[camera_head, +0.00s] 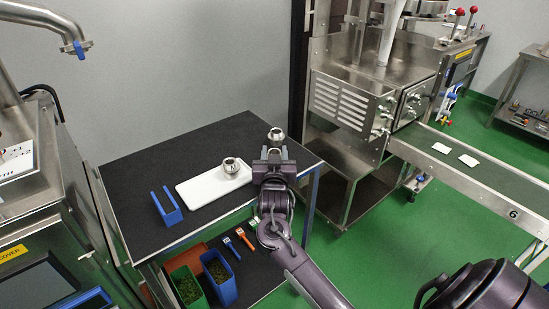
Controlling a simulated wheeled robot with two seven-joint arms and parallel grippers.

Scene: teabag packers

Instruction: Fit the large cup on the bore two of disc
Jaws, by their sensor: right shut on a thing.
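My right gripper (274,152) reaches over the far right part of the black-topped table and is shut on a small shiny metal cup (276,135). The cup shows just beyond the fingertips, and its lower part is partly hidden by them. A second round metal cup (231,166) stands on the right end of a white tray (196,191), left of the gripper. I cannot tell by size which cup is the large one. I cannot make out the disc or its bores for sure. My left gripper is not in view.
The black table (140,165) has a blue open-ended holder (166,207) at its front. A lower shelf holds a green bin (187,289), a blue bin (219,276) and small brushes. A steel machine (350,100) with a conveyor (480,175) stands right. The table's back left is clear.

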